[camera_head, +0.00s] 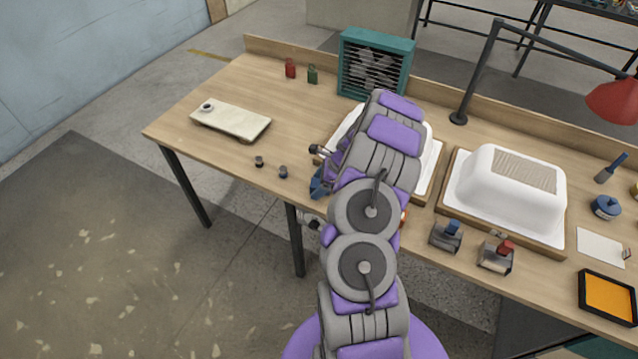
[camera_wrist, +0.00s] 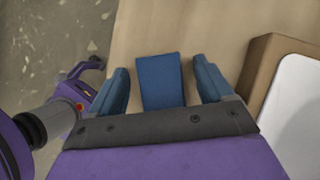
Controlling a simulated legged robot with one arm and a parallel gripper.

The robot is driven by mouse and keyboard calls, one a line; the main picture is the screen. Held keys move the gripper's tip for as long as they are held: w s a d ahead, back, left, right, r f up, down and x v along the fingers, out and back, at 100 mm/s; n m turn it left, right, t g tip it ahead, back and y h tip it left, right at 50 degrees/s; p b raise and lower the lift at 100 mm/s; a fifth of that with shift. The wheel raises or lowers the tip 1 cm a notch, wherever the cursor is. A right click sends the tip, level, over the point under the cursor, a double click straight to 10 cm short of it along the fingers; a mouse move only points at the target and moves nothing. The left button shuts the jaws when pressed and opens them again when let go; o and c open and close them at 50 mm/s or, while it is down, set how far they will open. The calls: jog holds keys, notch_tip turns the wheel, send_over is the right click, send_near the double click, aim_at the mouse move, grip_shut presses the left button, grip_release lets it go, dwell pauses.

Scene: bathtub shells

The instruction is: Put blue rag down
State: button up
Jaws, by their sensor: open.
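The blue rag (camera_wrist: 160,82) shows in the wrist view as a flat blue rectangle on the wooden table, between the two blue fingers. My gripper (camera_wrist: 162,88) is open, with a finger on each side of the rag and gaps between the rag and both fingers. In the head view my arm covers most of this spot. Only a bit of blue (camera_head: 318,186) shows at the table's front edge, and I cannot tell whether it is rag or finger.
A white tub shell (camera_head: 500,190) sits on a wooden base at right; another (camera_head: 432,160) is partly behind my arm. A teal fan (camera_head: 374,65) stands at the back. Two small dark knobs (camera_head: 271,167) and a pale board (camera_head: 231,121) are at left. The table between is clear.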

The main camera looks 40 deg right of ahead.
jog(key=shift+r, duration=0.1)
jog(key=p+v, duration=0.3)
jog(key=v, duration=0.9)
jog(key=s+a+r+n+g, duration=0.2)
jog(key=a+r+n, duration=0.55)
jog(key=a, duration=0.55)
jog(key=s+a+r+n+g, duration=0.2)
jog(key=a+r+n, duration=0.55)
jog(key=a, duration=0.65)
jog(key=s+a+r+n+g+h, duration=0.1)
jog(key=s+a+r+n, duration=0.5)
jog(key=s, duration=0.4)
jog(key=s+a+n+h, duration=0.1)
jog(key=s+n, duration=0.2)
jog(key=s, duration=0.4)
jog(key=s+a+n+g+h, duration=0.1)
jog(key=s+n+h, duration=0.1)
jog(key=s, duration=0.6)
jog(key=shift+s+r+n, duration=0.2)
jog(key=shift+r+n, duration=0.25)
jog(key=shift+n, duration=0.05)
